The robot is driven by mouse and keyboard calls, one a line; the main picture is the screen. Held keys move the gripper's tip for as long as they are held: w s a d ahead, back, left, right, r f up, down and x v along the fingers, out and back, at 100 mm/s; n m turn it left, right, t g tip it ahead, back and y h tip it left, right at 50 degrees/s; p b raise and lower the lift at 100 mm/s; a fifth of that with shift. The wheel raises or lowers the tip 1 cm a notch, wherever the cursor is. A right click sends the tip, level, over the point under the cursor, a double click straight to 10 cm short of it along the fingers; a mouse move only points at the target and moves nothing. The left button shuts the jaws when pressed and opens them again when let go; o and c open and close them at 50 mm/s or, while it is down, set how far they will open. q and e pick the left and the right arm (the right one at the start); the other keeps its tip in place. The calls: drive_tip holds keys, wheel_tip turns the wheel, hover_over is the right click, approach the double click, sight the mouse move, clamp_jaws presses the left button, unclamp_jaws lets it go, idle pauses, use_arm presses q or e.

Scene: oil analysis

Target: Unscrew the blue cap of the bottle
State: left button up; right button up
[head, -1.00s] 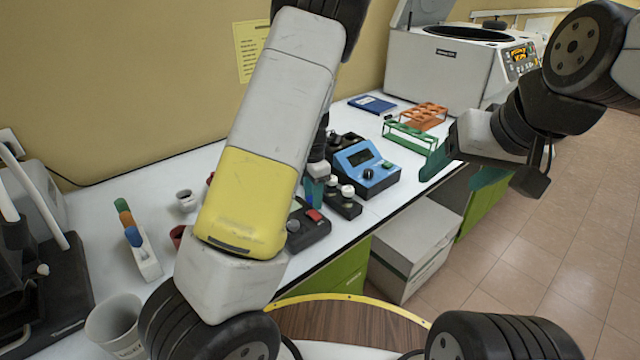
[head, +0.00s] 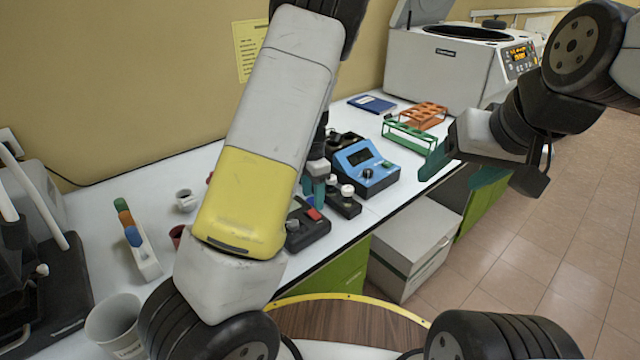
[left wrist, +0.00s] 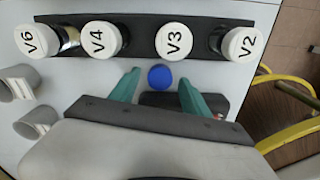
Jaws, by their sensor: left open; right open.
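The blue cap (left wrist: 161,77) shows in the left wrist view as a round blue top between the two teal fingertips of my left gripper (left wrist: 155,85). The fingers are open, with a gap on either side of the cap. The bottle body below the cap is hidden from above. In the head view my left gripper (head: 318,186) points down over the table, partly behind my own arm, and the blue cap cannot be made out there. My right gripper (head: 462,172) is open and empty, in the air beyond the table's front edge.
A black rack (left wrist: 138,37) with white-capped vials labelled V6, V4, V3 and V2 stands just beyond the cap. A blue device (head: 366,165), a green rack (head: 409,136), an orange rack (head: 423,115) and a centrifuge (head: 440,72) stand to the right. A cup (head: 115,325) is front left.

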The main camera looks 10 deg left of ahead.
use_arm(q)
wheel_tip(320, 180, up, 10)
drive_tip(key=s+r+m+t, duration=0.2)
drive_tip(key=s+r+m, duration=0.3)
drive_tip(key=s+m, duration=0.3)
drive_tip(key=s+a+r+m+t+h, duration=0.1)
drive_tip(key=s+r+m+t, duration=0.1)
drive_tip(key=s+r+m, duration=0.3)
drive_tip(key=s+a+r+m+t+h, duration=0.1)
drive_tip(key=s+r+m+t, duration=0.1)
drive_tip(key=s+r+m, duration=0.4)
drive_tip(key=s+m, duration=0.5)
drive_tip(key=m, duration=0.2)
drive_tip(key=shift+s+a, duration=0.15)
drive_tip(key=shift+s, duration=0.2)
